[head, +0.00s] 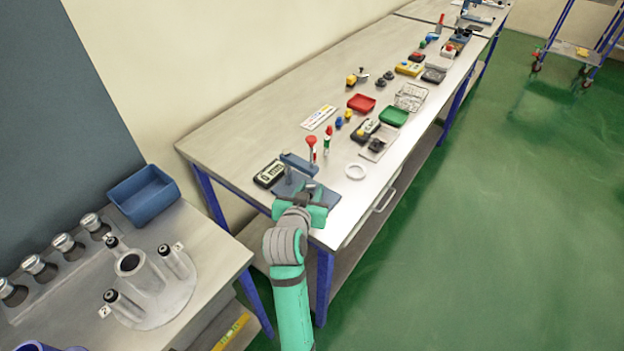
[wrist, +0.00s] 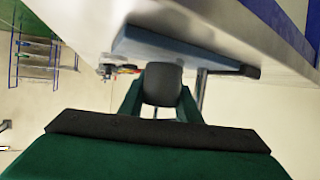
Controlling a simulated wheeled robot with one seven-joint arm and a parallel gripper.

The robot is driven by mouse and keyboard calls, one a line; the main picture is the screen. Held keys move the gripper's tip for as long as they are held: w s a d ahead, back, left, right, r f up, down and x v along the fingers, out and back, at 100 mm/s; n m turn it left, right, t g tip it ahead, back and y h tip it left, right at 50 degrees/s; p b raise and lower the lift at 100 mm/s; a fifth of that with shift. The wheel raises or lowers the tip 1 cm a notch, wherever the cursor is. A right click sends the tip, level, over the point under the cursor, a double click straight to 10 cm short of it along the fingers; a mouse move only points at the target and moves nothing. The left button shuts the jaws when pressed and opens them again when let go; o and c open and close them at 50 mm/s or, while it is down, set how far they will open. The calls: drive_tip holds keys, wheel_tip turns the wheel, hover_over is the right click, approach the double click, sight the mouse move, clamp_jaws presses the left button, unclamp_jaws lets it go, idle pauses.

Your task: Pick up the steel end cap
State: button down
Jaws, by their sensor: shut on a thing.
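My gripper (head: 308,197) is over the near end of the long workbench, at the blue-grey plate. In the wrist view its green fingers (wrist: 160,108) are shut on a rounded dark grey piece, which I take to be the steel end cap (wrist: 162,84). In the head view my gripper and wrist mostly hide the piece. The blue-grey plate (head: 326,203) lies just beyond the gripper and also shows in the wrist view (wrist: 180,50), close to the held piece. I cannot tell whether they touch.
A thin post (head: 289,175) stands close left of my gripper. Several parts and trays lie farther along the bench.

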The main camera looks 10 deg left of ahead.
drive_tip(key=s, duration=1.2)
drive_tip(key=shift+s+a, duration=0.3)
drive_tip(key=shift+s, duration=0.05)
